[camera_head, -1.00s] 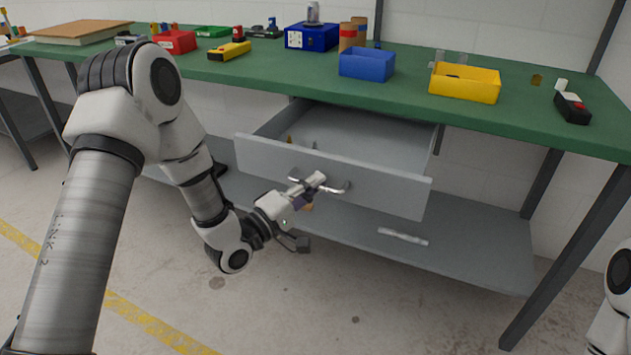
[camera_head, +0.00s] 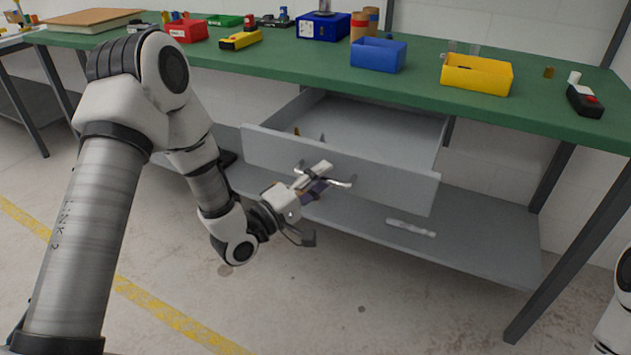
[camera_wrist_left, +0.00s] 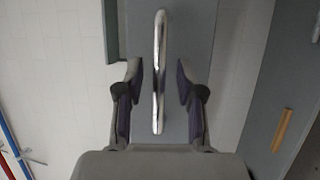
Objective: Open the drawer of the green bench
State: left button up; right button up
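The green bench (camera_head: 300,66) has a grey drawer (camera_head: 392,186) under its top, and the drawer stands pulled well out, its inside showing. A curved metal handle (camera_head: 343,184) is on the drawer front. My left gripper (camera_head: 316,180) is at this handle. In the left wrist view, the shiny handle (camera_wrist_left: 160,70) lies between the two fingers of my left gripper (camera_wrist_left: 159,82). The fingers are open, with a gap on both sides of the handle. My right gripper is out of view; only part of my right arm shows at the right edge.
A blue bin (camera_head: 378,55), a yellow bin (camera_head: 476,75) and a red bin (camera_head: 187,31) stand on the bench. Small items lie in the drawer. A grey lower shelf (camera_head: 490,235) runs below, with a pale object (camera_head: 411,228) on it. Floor in front is clear.

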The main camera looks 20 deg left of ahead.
pick_arm(q)
jog(key=v, duration=1.2)
